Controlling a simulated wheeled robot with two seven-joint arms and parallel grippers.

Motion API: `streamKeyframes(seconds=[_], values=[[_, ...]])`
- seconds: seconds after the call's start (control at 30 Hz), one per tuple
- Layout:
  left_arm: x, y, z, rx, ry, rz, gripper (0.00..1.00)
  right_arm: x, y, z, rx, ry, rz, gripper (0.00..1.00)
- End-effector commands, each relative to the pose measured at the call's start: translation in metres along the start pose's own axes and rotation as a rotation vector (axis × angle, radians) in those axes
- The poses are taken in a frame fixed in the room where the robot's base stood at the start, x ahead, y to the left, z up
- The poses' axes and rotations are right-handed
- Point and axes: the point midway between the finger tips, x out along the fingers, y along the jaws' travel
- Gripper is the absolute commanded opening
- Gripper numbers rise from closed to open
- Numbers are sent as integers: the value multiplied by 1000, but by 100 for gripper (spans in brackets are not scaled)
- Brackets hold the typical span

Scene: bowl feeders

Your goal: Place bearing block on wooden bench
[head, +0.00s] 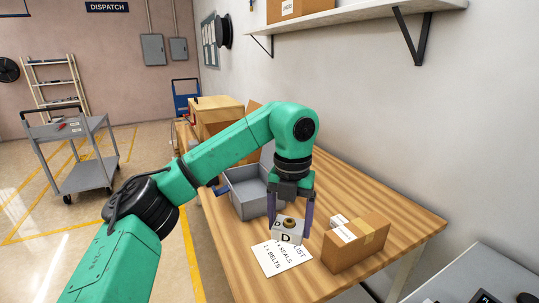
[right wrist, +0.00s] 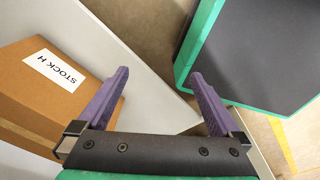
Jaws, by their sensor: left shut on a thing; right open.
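The bearing block (head: 287,231) is a small grey block with a brass-coloured ring on top and a letter D on its front face. My left gripper (head: 291,226) points down in the head view, shut on the block with a purple finger at each side. The block is at the near part of the wooden bench (head: 395,212), over the far edge of a printed list. I cannot tell whether its underside touches the bench. My right gripper (right wrist: 160,75) is open and empty in the right wrist view; it is not in the head view.
The printed list (head: 280,258) lies just in front of the block. A cardboard box (head: 358,249) stands close to its right. A grey bin (head: 247,196) is behind to the left. A box labelled STOCK H (right wrist: 50,100) is beside my right gripper.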

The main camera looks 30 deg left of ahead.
Motion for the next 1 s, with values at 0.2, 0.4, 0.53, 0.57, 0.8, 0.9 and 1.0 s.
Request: streamKeyframes(seconds=[0.2,0.4,0.53,0.57,0.8,0.9,1.0], values=[[1,0,0,1,0,-1,7,0,4,-7,-1,9,5,100],[50,0,-1,3,6,0,7,25,-2,27,-1,-39,-2,100],[95,0,-1,3,7,-1,7,44,-2,30,-1,-42,-3,100],[102,0,-1,1,6,1,7,45,-2,28,-1,-39,-2,100],[154,0,0,1,2,1,7,38,1,4,-1,0,2,100],[171,1,0,1,2,2,7,38,1,6,0,-3,2,100],[191,1,0,1,3,1,7,37,0,10,0,-9,1,100]])
